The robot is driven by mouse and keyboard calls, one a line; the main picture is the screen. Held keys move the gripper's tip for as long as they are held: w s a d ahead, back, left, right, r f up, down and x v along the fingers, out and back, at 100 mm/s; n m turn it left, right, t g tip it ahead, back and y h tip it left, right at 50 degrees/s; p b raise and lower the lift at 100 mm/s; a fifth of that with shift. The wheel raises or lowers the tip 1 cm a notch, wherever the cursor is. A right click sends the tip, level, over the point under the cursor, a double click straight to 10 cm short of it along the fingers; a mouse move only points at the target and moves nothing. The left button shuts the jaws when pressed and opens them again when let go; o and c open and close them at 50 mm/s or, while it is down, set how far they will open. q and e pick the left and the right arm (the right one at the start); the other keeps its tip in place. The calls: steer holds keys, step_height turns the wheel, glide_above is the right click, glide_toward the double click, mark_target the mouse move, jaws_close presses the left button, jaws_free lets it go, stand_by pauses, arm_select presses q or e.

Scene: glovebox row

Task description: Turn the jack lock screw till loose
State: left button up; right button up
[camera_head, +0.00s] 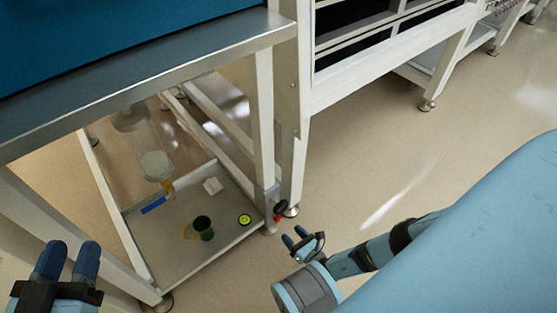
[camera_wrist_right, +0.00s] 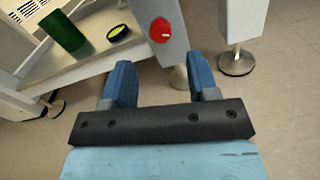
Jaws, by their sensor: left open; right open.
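A red knob (camera_wrist_right: 162,30), which looks like the jack lock screw, sits on the pale leg in the right wrist view, with a small light mark on its face. In the head view it shows as a small red spot (camera_head: 278,218) by the frame's front corner, below a black round part (camera_head: 280,207). My right gripper (camera_head: 295,238) is open and empty, just in front of the knob and apart from it. Its blue fingers (camera_wrist_right: 160,82) show on both sides below the knob in the wrist view. My left gripper (camera_head: 70,258) is open and empty at the lower left, far from the knob.
A levelling foot (camera_wrist_right: 236,62) stands right of the knob. The metal tabletop edge (camera_head: 150,85) overhangs the shelf. The floor at right is clear.

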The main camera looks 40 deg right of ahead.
mark_target(279, 220)
steer(key=w, duration=0.2)
steer(key=w+b, duration=0.1)
steer(key=w, duration=0.3)
steer(key=shift+w+a+f, duration=0.1)
steer(key=shift+w+a, duration=0.15)
steer(key=shift+a, duration=0.05)
arm_select(q)
steer(key=shift+w+a+r+m+t+b, duration=0.1)
steer(key=shift+w+a+m+t+b, duration=0.3)
steer(key=shift+m, duration=0.3)
arm_select(e)
steer(key=shift+w, duration=0.7)
arm_select(q)
steer(key=shift+d, duration=0.1)
arm_select(e)
steer(key=shift+c, duration=0.4)
steer(key=c, duration=0.8)
steer(key=shift+c, duration=0.2)
